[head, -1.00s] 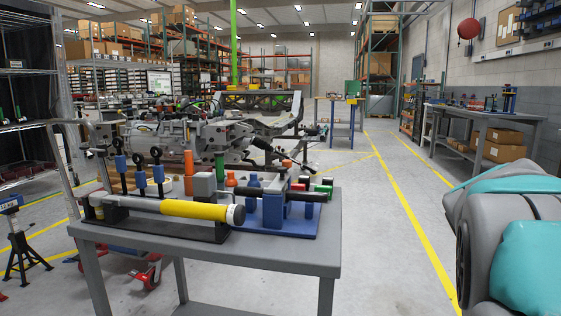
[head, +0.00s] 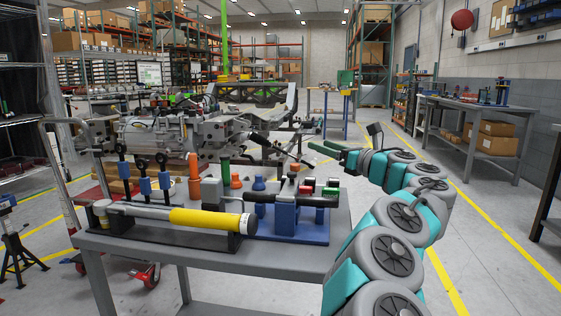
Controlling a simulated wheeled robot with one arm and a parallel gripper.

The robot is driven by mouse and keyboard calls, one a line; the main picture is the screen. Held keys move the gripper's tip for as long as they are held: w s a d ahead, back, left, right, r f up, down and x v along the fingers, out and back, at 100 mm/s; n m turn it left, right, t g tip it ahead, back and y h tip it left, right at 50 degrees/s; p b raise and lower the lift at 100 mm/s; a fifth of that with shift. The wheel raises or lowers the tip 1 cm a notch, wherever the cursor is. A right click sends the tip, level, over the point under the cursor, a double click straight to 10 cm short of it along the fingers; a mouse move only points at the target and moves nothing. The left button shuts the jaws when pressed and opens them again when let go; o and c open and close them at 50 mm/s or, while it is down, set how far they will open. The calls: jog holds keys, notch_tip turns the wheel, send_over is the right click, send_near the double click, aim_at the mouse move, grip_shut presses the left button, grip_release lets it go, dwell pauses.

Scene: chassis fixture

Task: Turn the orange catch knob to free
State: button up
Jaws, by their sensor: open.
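A tall orange cylinder (head: 195,176) and a smaller orange piece (head: 236,181) stand on the grey workbench behind the yellow-sleeved tube (head: 205,218). A small orange-red piece (head: 305,190) sits by the blue fixture (head: 287,215). I cannot tell which of these is the catch knob, or how it is turned. My gripper (head: 323,147), at the end of my teal and grey arm, is small in view, open and empty. It is above and behind the right end of the bench, apart from all these parts.
The grey workbench (head: 270,261) has its right edge beside my arm. Small blue and black upright clamps (head: 145,185) stand at its left. A black bar (head: 300,199) crosses the blue fixture. A large grey machine assembly (head: 170,138) lies behind. The floor right of the bench is clear.

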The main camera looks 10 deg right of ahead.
aim_at(299, 168)
jog(key=a+f+n+g+y, duration=0.1)
jog(key=f, duration=0.1)
jog(key=a+f+n+g+y, duration=0.1)
jog(key=a+f, duration=0.1)
jog(key=s+a+f+n+g, duration=0.1)
jog(key=f+n, duration=0.1)
jog(key=shift+a+y, duration=0.2)
jog(key=shift+y, duration=0.2)
jog(key=p+x, duration=0.1)
jog(key=x, duration=0.6)
jog(key=shift+w+a+p, duration=0.2)
jog(key=shift+w+p, duration=0.05)
jog(key=shift+p, duration=0.15)
grip_shut()
